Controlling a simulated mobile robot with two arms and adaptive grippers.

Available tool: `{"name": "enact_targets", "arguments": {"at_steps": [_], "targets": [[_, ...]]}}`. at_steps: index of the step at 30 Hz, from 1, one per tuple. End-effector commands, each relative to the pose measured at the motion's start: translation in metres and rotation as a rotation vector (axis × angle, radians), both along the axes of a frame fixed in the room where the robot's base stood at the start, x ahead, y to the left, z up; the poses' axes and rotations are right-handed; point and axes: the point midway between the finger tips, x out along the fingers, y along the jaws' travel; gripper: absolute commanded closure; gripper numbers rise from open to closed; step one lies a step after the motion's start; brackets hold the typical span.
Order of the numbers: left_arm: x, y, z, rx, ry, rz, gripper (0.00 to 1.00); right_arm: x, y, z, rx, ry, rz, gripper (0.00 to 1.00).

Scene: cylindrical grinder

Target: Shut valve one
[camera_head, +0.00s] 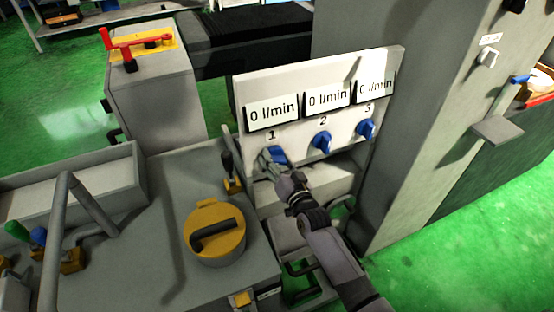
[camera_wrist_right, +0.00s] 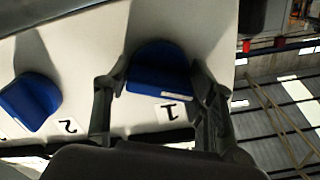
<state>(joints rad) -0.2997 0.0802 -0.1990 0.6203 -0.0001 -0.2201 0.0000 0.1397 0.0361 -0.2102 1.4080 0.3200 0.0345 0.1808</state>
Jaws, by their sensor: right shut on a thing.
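Valve one is a blue knob (camera_head: 277,154) under the label 1 on a white panel (camera_head: 300,82), and the display above it reads 0 l/min. My right gripper (camera_head: 267,158) is at this knob in the head view. In the right wrist view the fingers of my right gripper (camera_wrist_right: 163,95) stand on both sides of the blue knob (camera_wrist_right: 160,72), shut on it. The wrist view is upside down, with the label 1 below the knob. My left gripper is not in view.
Blue knobs two (camera_head: 321,140) and three (camera_head: 366,128) sit to the right on the same panel, each under a display reading 0 l/min. A yellow round lid (camera_head: 214,240) with a black handle and a small black lever (camera_head: 229,168) stand left of my right arm.

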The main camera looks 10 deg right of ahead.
Motion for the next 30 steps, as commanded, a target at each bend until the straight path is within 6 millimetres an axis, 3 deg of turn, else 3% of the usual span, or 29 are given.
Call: {"name": "enact_targets", "arguments": {"at_steps": [30], "targets": [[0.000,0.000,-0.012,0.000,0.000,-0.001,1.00,0.000,0.000,-0.001,0.917,0.180,0.000,0.77]]}}
